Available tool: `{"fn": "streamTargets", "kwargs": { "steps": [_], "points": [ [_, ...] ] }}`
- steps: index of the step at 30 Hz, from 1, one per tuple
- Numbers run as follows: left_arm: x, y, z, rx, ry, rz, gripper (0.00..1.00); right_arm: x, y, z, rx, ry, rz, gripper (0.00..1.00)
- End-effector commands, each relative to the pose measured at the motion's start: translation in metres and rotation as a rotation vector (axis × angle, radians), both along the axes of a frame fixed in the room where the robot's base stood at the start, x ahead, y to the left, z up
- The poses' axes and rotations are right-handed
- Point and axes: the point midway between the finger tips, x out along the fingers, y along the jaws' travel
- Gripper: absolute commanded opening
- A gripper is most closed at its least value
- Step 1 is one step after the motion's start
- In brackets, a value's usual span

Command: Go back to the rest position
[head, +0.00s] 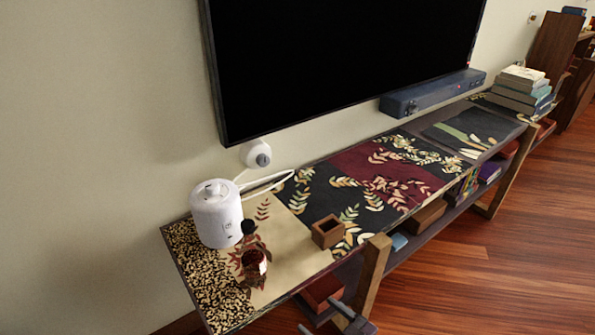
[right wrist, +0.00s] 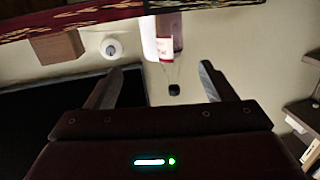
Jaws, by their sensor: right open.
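My right gripper (head: 320,316) shows at the bottom edge of the head view, in front of the console table. In the right wrist view its two fingers (right wrist: 167,68) are spread apart with nothing held between them. That view is upside down, with the table edge along its top. A small bottle (head: 254,262) with a dark cap and red label stands on the table's left part. It also shows beyond the fingers in the right wrist view (right wrist: 167,48), apart from them. My left gripper is in neither view.
The long low table (head: 314,263) carries a white cylindrical device (head: 216,216) and a small wooden box (head: 328,233). A wall screen (head: 340,60) hangs above, with a soundbar (head: 430,94) and stacked books (head: 520,90) farther right. The wooden floor (head: 480,250) in front is clear.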

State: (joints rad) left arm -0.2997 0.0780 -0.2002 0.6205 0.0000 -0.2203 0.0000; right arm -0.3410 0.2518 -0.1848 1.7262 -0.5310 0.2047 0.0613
Motion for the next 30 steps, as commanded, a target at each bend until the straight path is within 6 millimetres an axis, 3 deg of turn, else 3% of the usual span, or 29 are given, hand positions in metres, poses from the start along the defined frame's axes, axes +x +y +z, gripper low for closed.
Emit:
{"fn": "streamTargets", "kwargs": {
  "steps": [8,11,16,20,24,27,30],
  "points": [
    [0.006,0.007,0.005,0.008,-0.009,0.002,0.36,-0.003,-0.022,-0.070,-0.071,0.150,-0.089,0.77],
    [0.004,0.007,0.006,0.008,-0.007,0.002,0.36,-0.009,-0.034,-0.104,-0.109,0.225,-0.131,0.77],
    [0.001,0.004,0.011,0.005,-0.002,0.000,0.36,-0.037,-0.061,-0.183,-0.202,0.409,-0.220,0.77],
    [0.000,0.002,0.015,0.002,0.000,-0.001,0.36,-0.088,-0.090,-0.261,-0.311,0.610,-0.300,0.77],
    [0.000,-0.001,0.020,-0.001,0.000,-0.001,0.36,-0.163,-0.122,-0.330,-0.441,0.833,-0.372,0.77],
    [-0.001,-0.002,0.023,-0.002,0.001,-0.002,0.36,-0.222,-0.141,-0.365,-0.532,0.978,-0.408,0.77],
    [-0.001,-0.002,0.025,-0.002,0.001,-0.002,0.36,-0.274,-0.156,-0.386,-0.609,1.095,-0.432,0.77]
  ]
}}
